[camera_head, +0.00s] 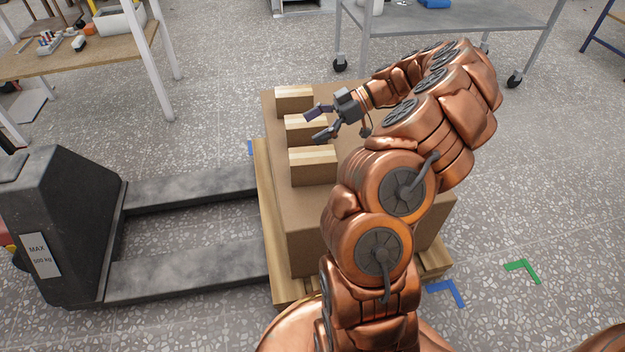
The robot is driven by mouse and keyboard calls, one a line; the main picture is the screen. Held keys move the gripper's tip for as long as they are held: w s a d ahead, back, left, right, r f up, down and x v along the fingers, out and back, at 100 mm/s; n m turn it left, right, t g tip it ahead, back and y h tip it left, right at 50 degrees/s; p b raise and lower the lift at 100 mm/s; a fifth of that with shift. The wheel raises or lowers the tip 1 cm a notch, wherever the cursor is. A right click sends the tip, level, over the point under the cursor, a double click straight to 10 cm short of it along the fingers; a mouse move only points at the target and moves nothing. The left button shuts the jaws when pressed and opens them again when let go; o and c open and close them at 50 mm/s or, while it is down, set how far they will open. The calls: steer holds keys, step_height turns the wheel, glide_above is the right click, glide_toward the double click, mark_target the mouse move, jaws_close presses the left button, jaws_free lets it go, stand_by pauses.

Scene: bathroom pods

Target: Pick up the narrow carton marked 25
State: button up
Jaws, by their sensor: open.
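Three small brown cartons stand in a row on top of a large cardboard box (305,235): a far carton (293,104), a middle carton (297,132) and a near carton (312,172). No number can be read on any of them, so I cannot tell which is marked 25. My gripper (311,126) is open, with its fingers pointing left. In the picture its fingers overlap the middle carton and hide part of it. I cannot tell whether they touch it or are above it. My arm hides the right part of the box top.
The box rests on a wooden pallet (263,190). A pallet jack (70,225) with two forks stands at the left. A workbench (90,52) with tools is at the upper left, and a grey wheeled table (450,18) is behind.

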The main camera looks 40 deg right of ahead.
steer(key=t+b, duration=0.2)
glide_toward(313, 154)
steer(key=w+a, duration=0.1)
steer(key=a, duration=0.1)
steer(key=shift+b+x, duration=0.35)
steer(key=shift+x, duration=0.65)
steer(key=shift+h, duration=0.3)
steer(key=shift+f+b+x, duration=0.15)
steer(key=shift+b+x, duration=0.35)
steer(key=shift+x, duration=1.05)
steer(key=shift+f+b+x, duration=0.2)
steer(key=shift+b+x, duration=0.3)
steer(key=shift+x, duration=1.1)
steer(key=shift+s+d+r, duration=0.1)
steer(key=shift+s, duration=0.05)
steer(key=c, duration=1.6)
steer(key=shift+o, duration=0.2)
steer(key=shift+r, duration=0.1)
